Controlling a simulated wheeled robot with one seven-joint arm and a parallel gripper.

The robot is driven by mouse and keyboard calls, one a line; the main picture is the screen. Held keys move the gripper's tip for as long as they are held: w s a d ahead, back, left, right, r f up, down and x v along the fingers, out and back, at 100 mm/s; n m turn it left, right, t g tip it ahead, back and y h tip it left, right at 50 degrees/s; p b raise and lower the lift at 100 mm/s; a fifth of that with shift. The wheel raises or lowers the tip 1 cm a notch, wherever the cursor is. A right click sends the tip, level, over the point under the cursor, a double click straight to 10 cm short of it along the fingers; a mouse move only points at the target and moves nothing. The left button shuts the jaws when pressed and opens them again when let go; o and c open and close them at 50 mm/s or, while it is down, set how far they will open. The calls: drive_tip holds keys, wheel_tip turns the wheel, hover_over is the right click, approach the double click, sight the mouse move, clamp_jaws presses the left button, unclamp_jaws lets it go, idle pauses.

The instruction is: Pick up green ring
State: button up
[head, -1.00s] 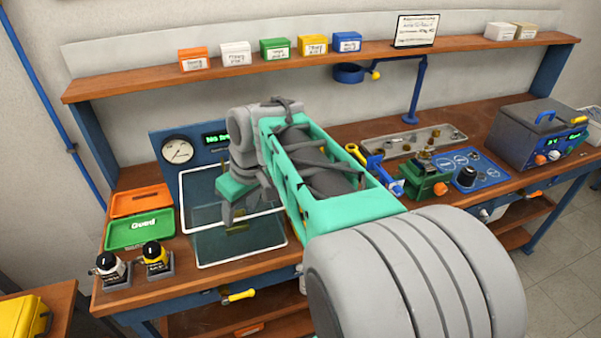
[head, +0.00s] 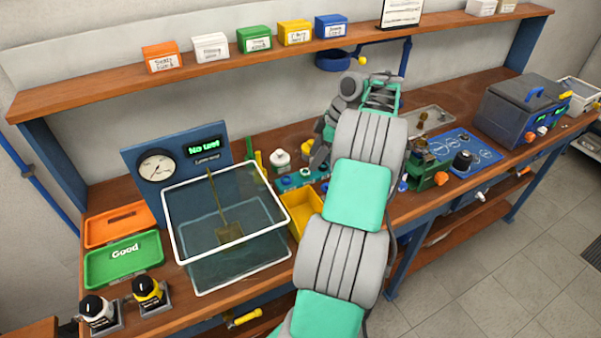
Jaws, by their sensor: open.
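My gripper (head: 317,160) is above the back middle of the bench, pointing down, open, with no object visible between its fingers. Its fingertips are small and partly hard to make out. Just below and left of it is a teal rack (head: 292,181) with small round parts on it, some blue and some white. I cannot make out a green ring for sure in this view. My arm covers the bench to the right of the rack and may hide part of it.
A glass tank (head: 175,231) of water stands left of a yellow bin (head: 297,206). A white-capped bottle (head: 280,160) is behind the rack. A green vise (head: 428,172) and a blue panel (head: 466,147) are to the right. The shelf (head: 220,72) with coloured boxes runs above.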

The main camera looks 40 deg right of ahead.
sight(306, 172)
drive_tip(key=x, duration=0.5)
drive_tip(key=shift+w+d+f, duration=0.1)
drive_tip(key=shift+d+f, duration=0.05)
drive_tip(key=shift+f, duration=0.1)
drive_tip(key=shift+c, duration=0.3)
clamp_jaws()
